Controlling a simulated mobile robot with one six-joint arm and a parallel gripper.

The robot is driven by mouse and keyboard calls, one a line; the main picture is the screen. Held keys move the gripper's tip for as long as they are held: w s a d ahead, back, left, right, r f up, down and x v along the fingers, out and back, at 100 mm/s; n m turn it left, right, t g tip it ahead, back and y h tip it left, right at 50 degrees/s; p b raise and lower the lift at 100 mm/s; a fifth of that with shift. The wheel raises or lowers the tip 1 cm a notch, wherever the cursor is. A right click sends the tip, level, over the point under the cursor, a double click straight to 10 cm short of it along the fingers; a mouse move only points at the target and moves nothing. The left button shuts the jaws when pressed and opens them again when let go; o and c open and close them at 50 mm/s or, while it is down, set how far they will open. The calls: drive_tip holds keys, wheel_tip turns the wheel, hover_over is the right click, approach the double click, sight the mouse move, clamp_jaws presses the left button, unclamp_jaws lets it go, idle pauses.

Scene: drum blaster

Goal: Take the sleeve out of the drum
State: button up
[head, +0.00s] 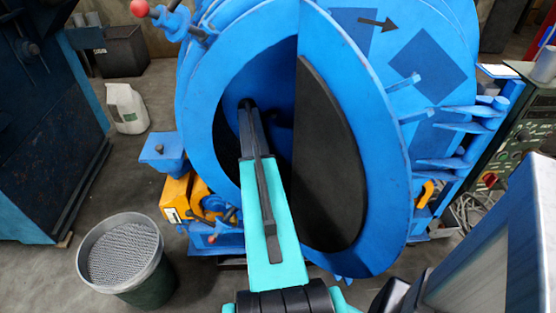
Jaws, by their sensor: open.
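The blue drum (225,65) stands in the middle with its round front open and its inside dark. My teal and black arm reaches up from the bottom centre into the opening. The far, dark end of the arm lies in the shadow inside the drum. My gripper's fingers cannot be made out there and seem hidden. I cannot make out a sleeve in this view, so I cannot tell where it lies or whether the gripper touches it.
A large black panel (328,165) fills the right part of the drum front. A bucket of grey grains (125,255) stands on the floor at lower left, with a white canister (127,108) behind it. A green control cabinet (515,145) is at right. Some floor shows at left.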

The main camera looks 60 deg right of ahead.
sight(277, 155)
drive_tip(key=shift+x, duration=2.6)
drive_tip(key=shift+c, duration=0.3)
drive_tip(key=c, duration=1)
drive_tip(key=shift+o, duration=0.2)
drive_tip(key=shift+r, duration=0.2)
wheel_tip(277, 155, up, 18)
drive_tip(key=shift+f, duration=0.15)
